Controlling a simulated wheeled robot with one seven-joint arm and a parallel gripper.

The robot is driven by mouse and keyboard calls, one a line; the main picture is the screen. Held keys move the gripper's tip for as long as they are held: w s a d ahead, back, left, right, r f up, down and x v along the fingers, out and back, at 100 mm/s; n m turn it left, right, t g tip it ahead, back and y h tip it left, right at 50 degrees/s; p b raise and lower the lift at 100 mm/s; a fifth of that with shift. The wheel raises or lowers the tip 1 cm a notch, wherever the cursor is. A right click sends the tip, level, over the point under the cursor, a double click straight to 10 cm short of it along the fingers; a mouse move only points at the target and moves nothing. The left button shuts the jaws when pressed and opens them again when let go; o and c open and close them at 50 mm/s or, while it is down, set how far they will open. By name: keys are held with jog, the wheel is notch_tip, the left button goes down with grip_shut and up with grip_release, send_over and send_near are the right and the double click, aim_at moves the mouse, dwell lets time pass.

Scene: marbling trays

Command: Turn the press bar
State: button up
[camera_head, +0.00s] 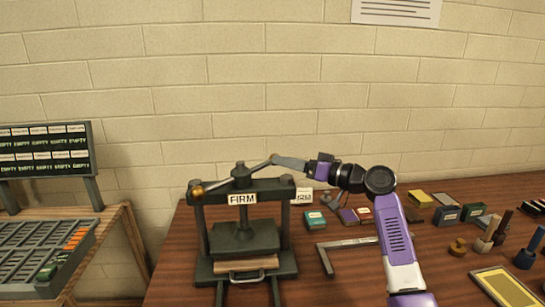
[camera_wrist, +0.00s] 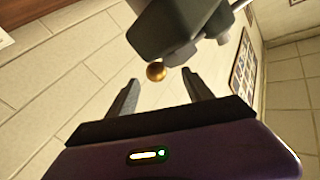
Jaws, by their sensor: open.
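The dark press (camera_head: 232,238) stands on the wooden bench with a FIRM label on its crosspiece. Its press bar (camera_head: 218,184) runs slantwise through the top hub (camera_head: 241,172), with a brass ball (camera_head: 198,191) at its left end. My gripper (camera_head: 277,160) is at the bar's right end, pointing left. In the wrist view, my two fingers (camera_wrist: 160,77) are spread, and a brass ball (camera_wrist: 155,71) shows between their tips. A dark part of the press (camera_wrist: 172,28) is just above it. I cannot tell whether the fingers touch the bar.
A slotted rack (camera_head: 35,255) and a dark display board (camera_head: 45,150) are at left. Small boxes, an L-shaped metal piece (camera_head: 345,243), several stampers and a yellow-faced tray (camera_head: 506,285) lie to the right. A brick wall is behind the press.

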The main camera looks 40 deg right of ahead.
jog(key=shift+p+x, duration=0.4)
jog(key=shift+x, duration=2)
grip_shut()
jog(key=shift+f, duration=0.1)
